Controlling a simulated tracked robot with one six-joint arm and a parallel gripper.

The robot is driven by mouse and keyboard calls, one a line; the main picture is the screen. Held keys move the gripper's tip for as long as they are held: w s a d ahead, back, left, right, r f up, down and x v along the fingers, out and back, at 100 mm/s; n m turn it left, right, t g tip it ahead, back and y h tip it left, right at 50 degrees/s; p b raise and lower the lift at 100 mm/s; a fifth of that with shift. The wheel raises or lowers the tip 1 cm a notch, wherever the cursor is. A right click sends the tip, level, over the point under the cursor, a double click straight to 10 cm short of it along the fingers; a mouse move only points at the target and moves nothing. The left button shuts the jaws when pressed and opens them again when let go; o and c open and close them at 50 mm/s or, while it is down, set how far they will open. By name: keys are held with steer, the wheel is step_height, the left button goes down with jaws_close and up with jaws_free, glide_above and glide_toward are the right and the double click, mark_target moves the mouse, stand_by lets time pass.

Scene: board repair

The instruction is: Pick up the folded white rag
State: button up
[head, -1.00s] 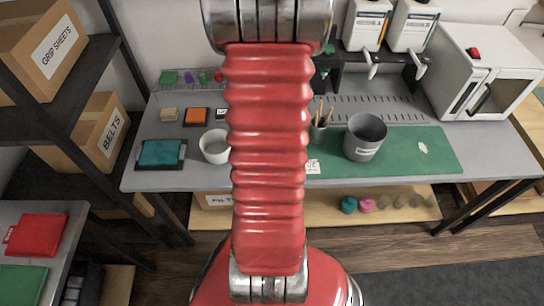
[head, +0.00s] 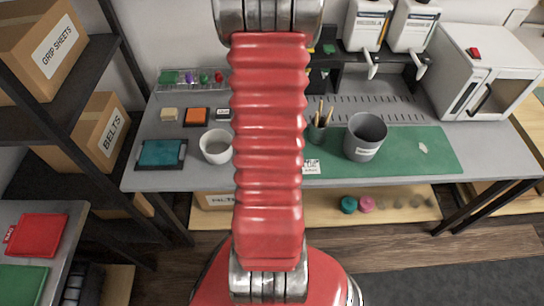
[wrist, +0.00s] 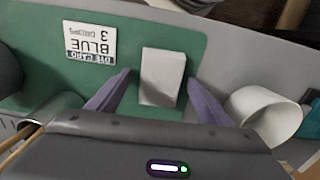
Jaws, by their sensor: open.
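In the wrist view the folded white rag (wrist: 162,77) shows as a pale, block-like folded shape on the green mat (wrist: 205,48). My gripper (wrist: 160,78) is open, with its two purple-grey fingers on either side of the rag in the picture. I cannot tell whether the fingertips are down at the rag's height, and no contact shows. In the head view my red arm stands in front of the bench and hides the rag and the gripper.
A white cup (wrist: 262,112) stands close to the right finger. A blue dye card (wrist: 90,43) lies on the mat to the left. The grey bucket (head: 365,138) and a holder with sticks (head: 318,130) stand on the bench. The mat's right part (head: 435,160) is mostly clear.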

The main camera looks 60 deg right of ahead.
steer(key=shift+c, duration=0.5)
steer(key=c, duration=1)
steer(key=shift+r, duration=0.2)
step_height(320, 180, up, 10)
steer(key=shift+f, duration=0.15)
